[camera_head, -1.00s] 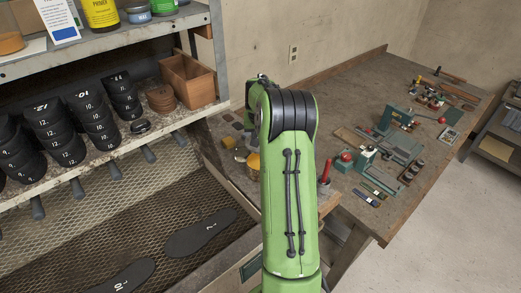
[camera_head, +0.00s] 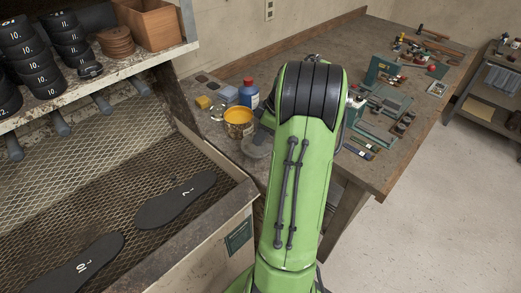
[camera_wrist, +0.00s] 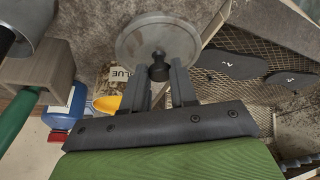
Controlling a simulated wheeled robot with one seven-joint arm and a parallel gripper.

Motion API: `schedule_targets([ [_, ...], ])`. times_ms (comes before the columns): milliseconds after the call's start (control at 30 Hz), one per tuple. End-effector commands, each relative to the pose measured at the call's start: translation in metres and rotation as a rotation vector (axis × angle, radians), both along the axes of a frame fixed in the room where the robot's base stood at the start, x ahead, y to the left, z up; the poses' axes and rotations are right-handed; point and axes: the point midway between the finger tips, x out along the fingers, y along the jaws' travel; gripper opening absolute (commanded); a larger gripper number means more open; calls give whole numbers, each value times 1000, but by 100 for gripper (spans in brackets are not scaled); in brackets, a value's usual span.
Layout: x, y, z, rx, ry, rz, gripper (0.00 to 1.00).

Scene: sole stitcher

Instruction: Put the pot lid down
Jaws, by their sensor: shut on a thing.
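The pot lid is a round grey disc with a dark knob. In the head view the lid (camera_head: 256,146) shows partly beside my arm, just in front of the open glue pot (camera_head: 238,124) with yellow contents. In the wrist view the lid (camera_wrist: 140,40) is at top centre, its knob between the fingertips of my gripper (camera_wrist: 158,71). My gripper is shut on the lid's knob; in the head view my arm hides it. The pot (camera_wrist: 108,103) shows partly behind the left finger. I cannot tell whether the lid touches the bench.
The mesh-floored bin (camera_head: 80,190) with dark soles lies left. Tools and the green stitcher parts (camera_head: 385,98) occupy the bench to the right.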

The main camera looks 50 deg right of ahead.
Motion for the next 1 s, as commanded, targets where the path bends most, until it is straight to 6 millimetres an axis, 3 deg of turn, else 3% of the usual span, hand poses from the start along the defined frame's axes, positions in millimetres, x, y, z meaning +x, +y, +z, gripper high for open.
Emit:
schedule_targets([
  [233,0,0,-39,2,1,-2,0],
  [567,0,0,-43,-1,0,-3,0],
  [600,0,0,-43,-1,0,-3,30],
  [733,0,0,-42,-1,0,-3,50],
  [1000,0,0,-42,-1,0,-3,52],
])
